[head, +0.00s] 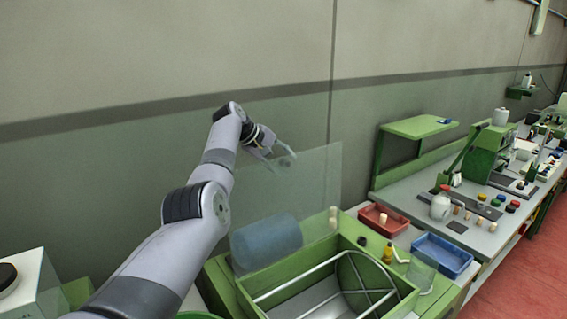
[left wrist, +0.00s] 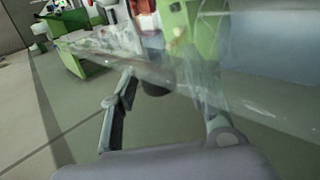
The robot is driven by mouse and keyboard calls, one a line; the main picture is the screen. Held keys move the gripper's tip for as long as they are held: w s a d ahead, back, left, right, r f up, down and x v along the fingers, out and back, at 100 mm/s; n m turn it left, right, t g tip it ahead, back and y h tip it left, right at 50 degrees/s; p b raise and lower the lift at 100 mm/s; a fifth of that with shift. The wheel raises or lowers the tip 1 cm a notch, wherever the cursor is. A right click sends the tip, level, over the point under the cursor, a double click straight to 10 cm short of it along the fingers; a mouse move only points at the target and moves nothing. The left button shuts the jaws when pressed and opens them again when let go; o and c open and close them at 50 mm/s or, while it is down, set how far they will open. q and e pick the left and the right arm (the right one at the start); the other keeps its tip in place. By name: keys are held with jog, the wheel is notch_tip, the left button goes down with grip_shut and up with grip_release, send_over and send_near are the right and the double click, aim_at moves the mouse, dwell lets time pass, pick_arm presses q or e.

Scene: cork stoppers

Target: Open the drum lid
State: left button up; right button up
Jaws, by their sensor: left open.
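The drum is a green box (head: 237,296) with a metal-barred frame (head: 325,283) inside its open top. A clear panel (head: 318,185), which looks like the drum lid, stands raised behind the box. In the left wrist view the clear panel (left wrist: 150,72) crosses at the fingers. My left gripper (head: 285,156) is open at the panel's upper left edge, high above the box. Its spread fingers show in the left wrist view (left wrist: 170,105). I cannot tell whether they touch the panel. My right gripper is out of view.
A blue translucent cylinder (head: 267,243) lies behind the box's left side. A long grey bench (head: 408,200) holds several items. The wall is close behind my arm.

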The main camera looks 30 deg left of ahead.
pick_arm(q)
jog(key=shift+s+a, duration=0.1)
jog(key=shift+a, duration=0.05)
jog(key=shift+s+a+r, duration=0.2)
jog(key=shift+s+r, duration=0.1)
jog(key=shift+r, duration=0.15)
jog(key=v, duration=1)
jog(key=shift+s+r, duration=0.25)
jog(key=shift+s, duration=0.05)
jog(key=shift+a, duration=0.1)
